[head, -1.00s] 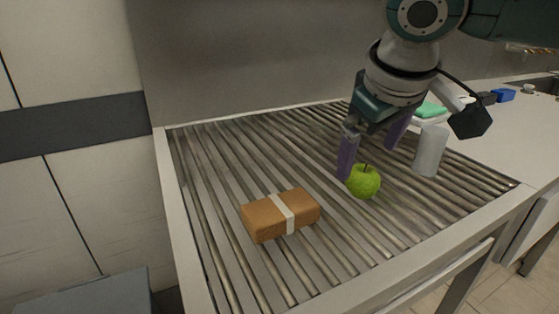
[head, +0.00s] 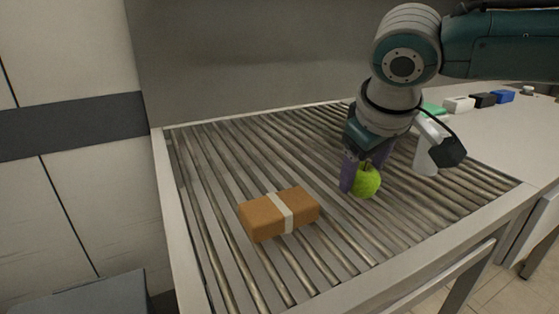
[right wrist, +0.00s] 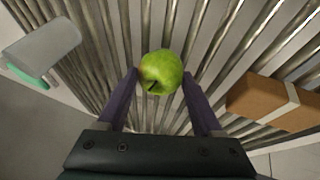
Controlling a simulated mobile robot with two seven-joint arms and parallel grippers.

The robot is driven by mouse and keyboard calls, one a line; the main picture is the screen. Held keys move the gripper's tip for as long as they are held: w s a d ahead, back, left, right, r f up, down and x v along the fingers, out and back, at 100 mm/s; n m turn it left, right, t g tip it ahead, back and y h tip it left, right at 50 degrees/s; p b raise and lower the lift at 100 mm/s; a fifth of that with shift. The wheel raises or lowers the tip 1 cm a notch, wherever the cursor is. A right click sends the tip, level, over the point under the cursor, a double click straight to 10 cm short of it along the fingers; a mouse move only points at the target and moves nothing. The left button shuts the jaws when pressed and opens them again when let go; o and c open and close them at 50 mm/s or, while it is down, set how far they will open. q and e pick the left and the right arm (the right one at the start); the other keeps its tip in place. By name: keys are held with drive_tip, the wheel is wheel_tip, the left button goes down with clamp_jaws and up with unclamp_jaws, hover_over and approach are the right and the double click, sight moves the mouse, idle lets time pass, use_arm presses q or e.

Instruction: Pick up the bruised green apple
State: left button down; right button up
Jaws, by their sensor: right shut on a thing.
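The green apple (head: 368,182) is at the right of the roller conveyor in the head view. In the right wrist view the apple (right wrist: 162,70) sits between the fingertips, with a small dark spot or stem on its near side; I cannot tell if this is a bruise. My right gripper (head: 360,174) points down, its purple fingers on both sides of the apple, shut on it. The fingers partly hide the apple in the head view. I cannot tell whether the apple touches the rollers. My left gripper is not in view.
A brown box with a pale band (head: 262,220) lies on the conveyor (head: 225,170), left of the apple. Small white, black and blue blocks (head: 502,96) lie on the counter at the back right.

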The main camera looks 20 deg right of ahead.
drive_tip(key=c, duration=0.8)
